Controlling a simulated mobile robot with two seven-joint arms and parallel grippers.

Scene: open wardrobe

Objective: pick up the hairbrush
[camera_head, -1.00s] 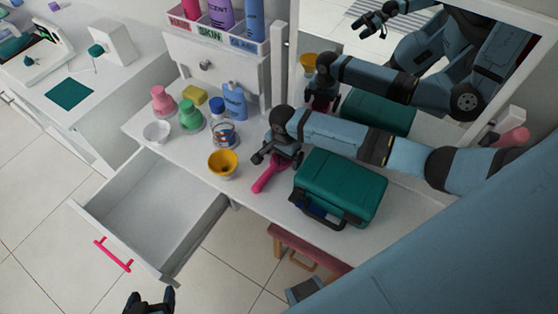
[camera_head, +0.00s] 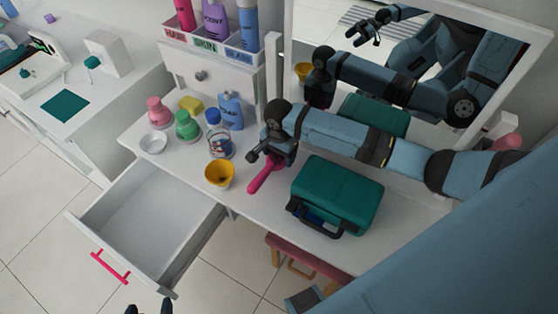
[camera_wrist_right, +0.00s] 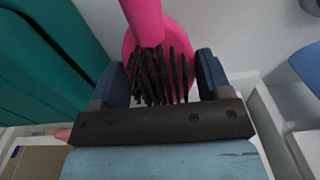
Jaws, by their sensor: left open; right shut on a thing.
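The pink hairbrush (camera_head: 262,178) is at the front of the white vanity top, with its handle slanting down and left toward the front edge. In the wrist view its pink head (camera_wrist_right: 178,38) and dark bristles sit between the two fingers of my right gripper (camera_wrist_right: 162,74). My right gripper (camera_head: 270,153) is shut on the hairbrush head, which it hides in the head view. I cannot tell whether the brush touches the tabletop. My left gripper (camera_head: 151,307) is open and empty at the bottom edge of the head view, partly cut off, below the open drawer.
A teal case (camera_head: 345,187) stands just right of the hairbrush. A yellow cup (camera_head: 220,172) is close on its left, with a glass jar (camera_head: 220,150) and several bottles beyond. The white drawer (camera_head: 150,217) stands open and empty at front left. A mirror rises behind.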

